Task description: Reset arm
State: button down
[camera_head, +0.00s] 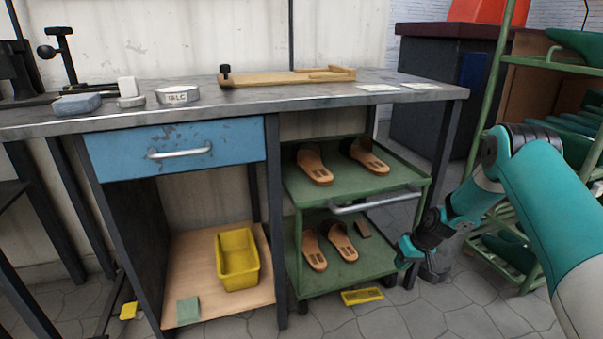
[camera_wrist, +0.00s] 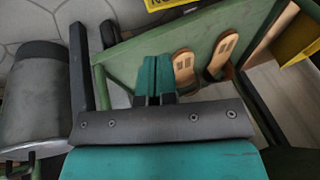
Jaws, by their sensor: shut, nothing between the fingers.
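My gripper (camera_head: 421,262) is at the lower right in the head view, low beside the right end of the green cart (camera_head: 405,164). In the wrist view my gripper (camera_wrist: 153,79) shows its two teal fingers side by side with nothing between them. The cart stands under the workbench (camera_head: 335,92), with tan sandal pieces (camera_head: 315,167) on its top shelf and more (camera_head: 314,250) on its lower shelf. I cannot tell whether the fingers touch the cart.
A green rack (camera_head: 498,85) stands at the right behind my arm. A blue drawer (camera_head: 176,148) is shut, above a yellow bin (camera_head: 238,259). A grey cylindrical container (camera_wrist: 36,95) is at the left in the wrist view.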

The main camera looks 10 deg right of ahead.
jog(key=s+a+r+h, duration=0.1)
jog(key=s+a+r, duration=0.3)
jog(key=r, duration=0.6)
jog(key=s+a+r+h, duration=0.1)
jog(key=s+a+r, duration=0.3)
jog(key=r, duration=0.5)
jog(key=s+a+r+h, duration=0.15)
jog(key=s+r, duration=0.25)
jog(key=s, duration=0.4)
jog(key=s+a+r, duration=0.3)
jog(key=s+r, duration=0.2)
jog(key=s, duration=0.3)
jog(key=s+a+r+n+g+y+p, duration=0.1)
jog(key=s+a+r+n+p, duration=0.1)
jog(key=s+a+r+p, duration=0.4)
jog(key=s+a+r+n+g+y+p, duration=0.1)
jog(key=s+a+r+n+y+p, duration=0.15)
jog(key=r, duration=0.45)
jog(key=s+a+r+n+g+y+p, duration=0.1)
jog(key=s+a+r+n+p, duration=0.15)
jog(key=a+r, duration=0.4)
notch_tip(320, 180, up, 35)
jog(key=d+p, duration=0.1)
jog(key=p, duration=3.5)
jog(key=shift+m, duration=0.3)
jog(key=shift+w+d+r, duration=0.1)
